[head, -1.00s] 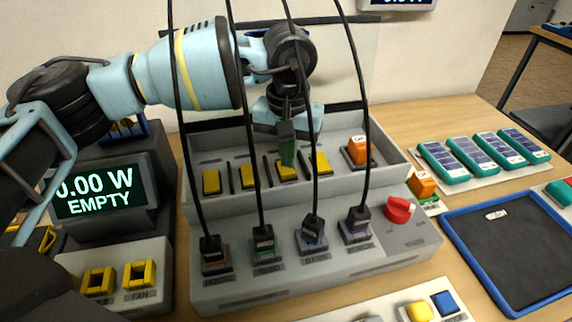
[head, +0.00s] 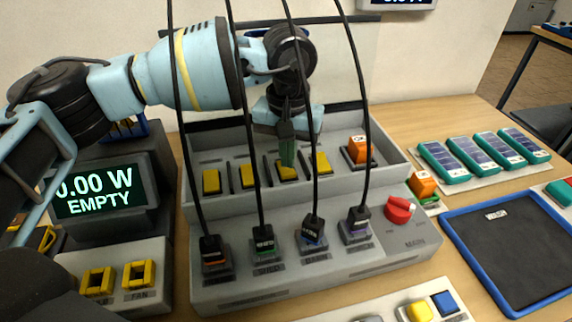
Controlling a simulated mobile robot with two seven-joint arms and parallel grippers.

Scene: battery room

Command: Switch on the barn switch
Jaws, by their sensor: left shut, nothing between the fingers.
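Several yellow switches stand in a row inside the grey panel's tray, among them one at the far left (head: 211,182) and one at the right (head: 320,163). My left gripper (head: 287,152) is shut and empty, pointing down with its green tips at the third yellow switch (head: 288,174). The tips overlap the top of this switch in the picture; I cannot tell whether they press on it. The third socket below holds a blue plug (head: 312,238); its label is too small to read surely as barn. My right gripper is not in view.
Black cables hang in front of the grey panel (head: 330,270). A red knob (head: 399,210) marked MAIN is at its right. An orange block (head: 360,150) stands in the tray. A display (head: 100,190) reads 0.00 W EMPTY. A blue-rimmed tray (head: 455,235) and teal packs (head: 444,163) lie right.

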